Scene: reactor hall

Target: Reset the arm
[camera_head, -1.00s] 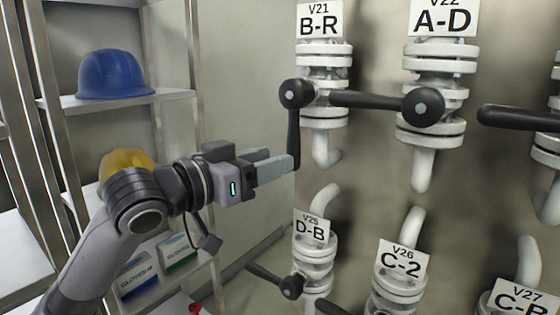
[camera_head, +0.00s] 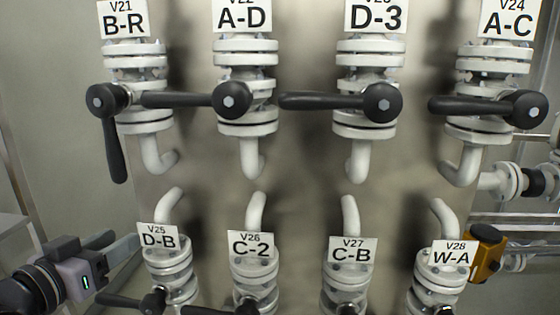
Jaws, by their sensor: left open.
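My left gripper (camera_head: 118,256) is at the lower left, its arm coming in from the left edge. Its jaws are open and empty, pointing right, just left of valve V25 D-B (camera_head: 165,262). I cannot tell whether the fingers touch anything there. Above it, valve V21 B-R (camera_head: 138,75) has its black handle (camera_head: 115,150) hanging down. The handles of V22 A-D (camera_head: 190,100), V23 D-3 (camera_head: 320,101) and V24 A-C (camera_head: 465,106) lie level, pointing left. My right gripper is not in view.
The lower row also holds V26 C-2 (camera_head: 254,270), V27 C-B (camera_head: 348,275) and V28 W-A (camera_head: 436,275). An orange box (camera_head: 487,252) and pipes are at the right. A shelf edge (camera_head: 14,225) is at the left.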

